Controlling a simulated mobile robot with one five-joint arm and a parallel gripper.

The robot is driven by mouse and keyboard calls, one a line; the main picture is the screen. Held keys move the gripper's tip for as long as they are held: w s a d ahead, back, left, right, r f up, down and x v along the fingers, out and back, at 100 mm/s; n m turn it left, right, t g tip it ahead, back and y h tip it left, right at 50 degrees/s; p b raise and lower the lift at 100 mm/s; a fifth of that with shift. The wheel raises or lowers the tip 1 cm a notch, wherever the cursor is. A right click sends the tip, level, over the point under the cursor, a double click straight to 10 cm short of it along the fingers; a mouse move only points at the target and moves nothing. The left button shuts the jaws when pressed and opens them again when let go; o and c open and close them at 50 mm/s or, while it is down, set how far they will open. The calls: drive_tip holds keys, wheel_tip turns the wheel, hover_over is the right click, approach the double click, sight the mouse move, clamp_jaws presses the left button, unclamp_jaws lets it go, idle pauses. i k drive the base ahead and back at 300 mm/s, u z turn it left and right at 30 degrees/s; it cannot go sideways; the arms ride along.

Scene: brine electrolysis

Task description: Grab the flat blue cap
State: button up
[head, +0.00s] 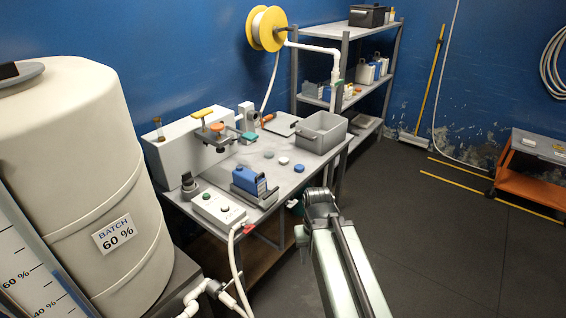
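The flat blue cap (299,168) is a small round disc lying on the grey workbench top (318,166), near its right front side. A white disc (284,161) and a grey disc (268,154) lie to its left in a loose row. My arm reaches up from the bottom of the picture, and its joint is in front of the bench's right front edge. My gripper (302,242) seems to be the pale part hanging beside the arm, below and apart from the cap. Its fingers are too small and hidden to tell whether they are open.
A blue canister (249,181) sits in a grey holder, with a white control box (218,209) at the front left. A grey bin (321,132) stands behind the cap. A large white tank (80,170) fills the left.

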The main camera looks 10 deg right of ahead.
sight(298, 168)
drive_tip(key=z, duration=0.3)
drive_tip(key=i, duration=1.3)
drive_tip(key=u, duration=1.35)
